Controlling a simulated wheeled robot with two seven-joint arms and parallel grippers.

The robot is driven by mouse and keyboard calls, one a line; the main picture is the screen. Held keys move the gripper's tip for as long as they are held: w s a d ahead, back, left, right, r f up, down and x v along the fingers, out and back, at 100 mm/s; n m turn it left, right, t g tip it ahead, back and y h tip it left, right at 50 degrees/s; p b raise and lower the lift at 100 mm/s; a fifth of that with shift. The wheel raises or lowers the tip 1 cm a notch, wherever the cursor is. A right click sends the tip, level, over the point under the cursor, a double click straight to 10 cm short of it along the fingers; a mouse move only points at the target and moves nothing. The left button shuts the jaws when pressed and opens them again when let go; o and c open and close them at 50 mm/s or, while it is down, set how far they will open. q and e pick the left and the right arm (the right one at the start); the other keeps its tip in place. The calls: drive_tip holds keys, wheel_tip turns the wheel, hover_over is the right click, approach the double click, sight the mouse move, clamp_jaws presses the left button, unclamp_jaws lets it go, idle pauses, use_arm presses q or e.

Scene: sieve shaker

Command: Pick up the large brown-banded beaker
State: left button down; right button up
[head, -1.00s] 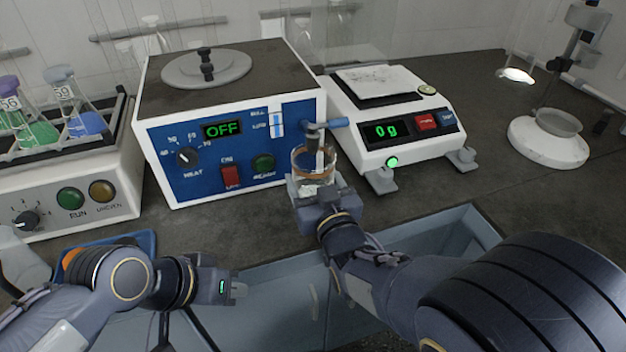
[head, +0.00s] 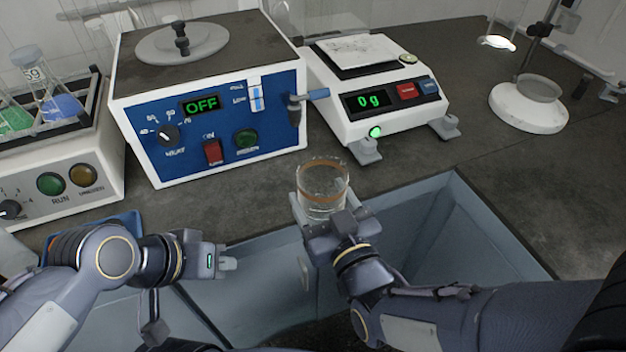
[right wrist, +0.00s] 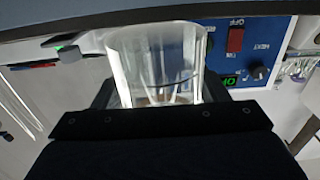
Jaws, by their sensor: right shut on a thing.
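The large brown-banded beaker (head: 323,188) is clear glass with a brown band near its rim. It is upright between the fingers of my right gripper (head: 325,212), which is shut on it, near the counter's front edge. In the right wrist view the beaker (right wrist: 155,60) fills the space between the fingers. Its base is partly hidden by the gripper in the head view. My left gripper (head: 228,262) is at the lower left, away from the beaker; its finger gap is not clear.
A blue-fronted heater box (head: 215,125) reading OFF stands behind, with a tap on its right side. A balance (head: 395,105) reading 0 g is to its right. A shaker with flasks (head: 60,165) is at left. Bare counter (head: 430,160) lies right of the beaker.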

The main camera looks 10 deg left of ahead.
drive_tip(key=v, duration=0.6)
drive_tip(key=shift+b, duration=0.4)
